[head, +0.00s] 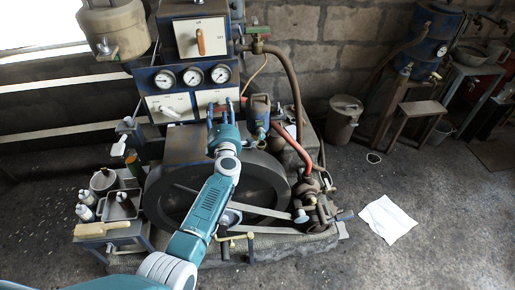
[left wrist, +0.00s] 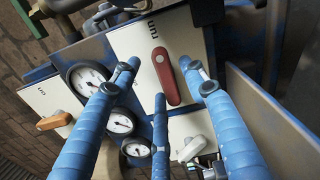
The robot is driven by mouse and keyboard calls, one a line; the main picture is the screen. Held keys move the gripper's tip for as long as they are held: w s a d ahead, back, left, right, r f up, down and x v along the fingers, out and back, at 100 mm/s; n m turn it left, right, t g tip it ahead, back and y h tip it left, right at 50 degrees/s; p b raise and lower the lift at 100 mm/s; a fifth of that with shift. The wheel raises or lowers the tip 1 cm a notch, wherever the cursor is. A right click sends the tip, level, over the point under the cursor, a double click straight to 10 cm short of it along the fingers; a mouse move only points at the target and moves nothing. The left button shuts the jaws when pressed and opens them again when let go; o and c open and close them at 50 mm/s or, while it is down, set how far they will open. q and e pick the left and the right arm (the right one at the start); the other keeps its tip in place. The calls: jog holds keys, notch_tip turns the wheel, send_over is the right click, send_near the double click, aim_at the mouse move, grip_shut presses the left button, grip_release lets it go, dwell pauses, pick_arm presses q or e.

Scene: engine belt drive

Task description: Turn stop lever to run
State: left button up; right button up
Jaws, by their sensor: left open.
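The red lever (left wrist: 165,75) is on a white plate (left wrist: 128,40) in the left wrist view. In the head view my left gripper (head: 221,106) is at the lower right plate of the gauge panel and largely hides the lever.
Three gauges (head: 193,77) are beside the plate. A pale lever (head: 170,112) and an orange lever (head: 201,42) are on neighbouring plates. A large dark wheel (head: 165,205) is below my arm. My right gripper is out of view.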

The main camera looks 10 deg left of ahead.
pick_arm(q)
jog(key=n+b, duration=0.1)
jog(key=n, duration=0.1)
jog(key=n+b, duration=0.3)
jog(key=n, duration=0.2)
jog(key=shift+s+a+f+b, duration=0.1)
jog(key=shift+a+f+b, duration=0.2)
jog(key=shift+a+b, duration=0.1)
jog(key=n+b, duration=0.7)
jog(key=shift+a+f+n+b, duration=0.1)
jog(key=shift+a+n+b, duration=0.1)
jog(key=shift+n+b, duration=0.2)
jog(key=v, duration=1.1)
jog(key=s+d+r+m+t+h, duration=0.5)
jog(key=d+r+m, duration=0.1)
jog(key=r+m, duration=0.35)
jog(key=s+d+f+m+g+h, duration=0.3)
jog(key=s+d+m+h, duration=0.5)
jog(key=m, duration=0.9)
jog(key=shift+s+d+f+g+h, duration=0.25)
jog(key=shift+d+g+h, duration=0.25)
jog(key=shift+d+h, duration=0.85)
jog(key=shift+a, duration=0.2)
